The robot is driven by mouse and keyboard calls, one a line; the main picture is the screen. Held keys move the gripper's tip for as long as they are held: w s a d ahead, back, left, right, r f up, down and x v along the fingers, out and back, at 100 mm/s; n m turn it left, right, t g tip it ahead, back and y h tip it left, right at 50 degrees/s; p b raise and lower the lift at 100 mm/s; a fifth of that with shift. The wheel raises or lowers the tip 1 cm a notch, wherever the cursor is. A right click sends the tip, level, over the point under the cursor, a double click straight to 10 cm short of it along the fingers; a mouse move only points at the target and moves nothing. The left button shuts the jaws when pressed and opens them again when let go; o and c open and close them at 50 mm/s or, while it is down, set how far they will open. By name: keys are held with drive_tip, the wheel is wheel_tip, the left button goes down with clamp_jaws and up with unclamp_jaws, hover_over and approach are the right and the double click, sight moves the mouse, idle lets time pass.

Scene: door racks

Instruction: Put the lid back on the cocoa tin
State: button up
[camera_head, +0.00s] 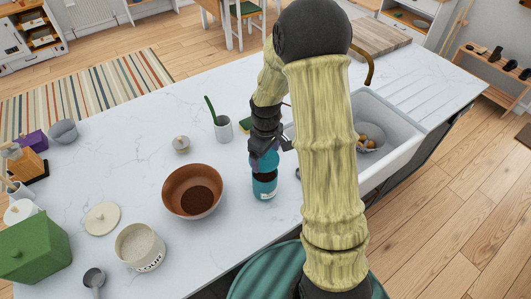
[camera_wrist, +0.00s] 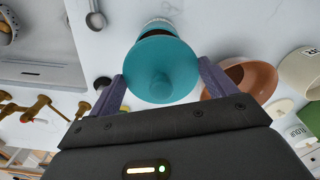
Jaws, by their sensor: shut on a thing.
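The cocoa tin (camera_head: 264,190) stands upright on the white counter, with a teal label and a dark brown band at its top. The teal lid (camera_wrist: 162,72), round with a central knob, is between the two purple fingers of my gripper (camera_wrist: 163,84). In the head view my gripper (camera_head: 265,158) is right above the tin, shut on the lid. In the wrist view the lid overlaps the tin (camera_wrist: 158,24) and hides most of it. I cannot tell whether the lid touches the tin's rim.
A brown bowl (camera_head: 178,191) with dark powder stands left of the tin. A white canister (camera_head: 140,262), a cream lid (camera_head: 102,217) and a scoop (camera_head: 93,278) lie further left. The sink (camera_head: 400,145) is right.

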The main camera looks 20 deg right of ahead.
drive_tip(key=shift+w+d+f+b, duration=0.1)
drive_tip(key=shift+w+f+b, duration=0.05)
drive_tip(key=shift+f+b, duration=1.1)
drive_tip(key=shift+w+d+f+b, duration=0.1)
drive_tip(key=shift+f+b, duration=0.75)
drive_tip(key=shift+f, duration=0.8)
drive_tip(key=shift+a+f, duration=0.2)
drive_tip(key=shift+f, duration=0.15)
drive_tip(key=shift+s, duration=0.1)
drive_tip(key=shift+d, duration=0.2)
drive_tip(key=shift+a+r, duration=0.1)
drive_tip(key=shift+f, duration=0.2)
drive_tip(key=o, duration=0.8)
drive_tip(key=shift+o, duration=0.2)
